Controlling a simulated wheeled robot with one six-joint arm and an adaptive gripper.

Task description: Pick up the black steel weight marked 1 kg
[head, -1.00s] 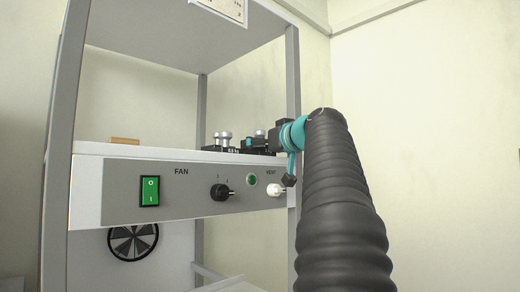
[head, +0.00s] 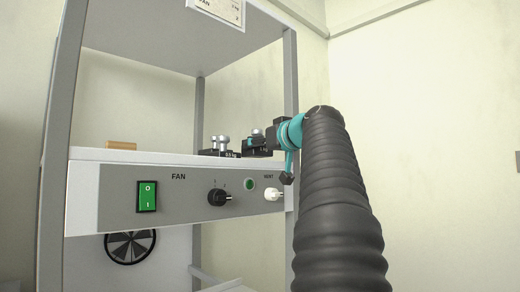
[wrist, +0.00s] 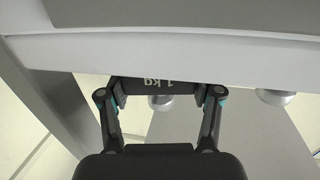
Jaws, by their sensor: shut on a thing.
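The black weight marked 1 kg (wrist: 155,84) is between the fingers of my gripper (wrist: 163,90) in the wrist view, its label upside down and a silver knob beside it. In the head view this 1 kg weight (head: 260,149) is at the right end of the shelf, at the tip of my gripper (head: 274,139). My gripper is shut on it. I cannot tell for sure whether its underside is clear of the shelf. A black weight marked 0.5 kg (head: 224,153) with silver knobs stands just left of it.
The white shelf (head: 150,156) sits above a control panel (head: 170,200) with a green switch (head: 147,196), a black knob and a white knob. Grey posts (head: 292,90) frame it. A small brown block (head: 122,145) lies at the left.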

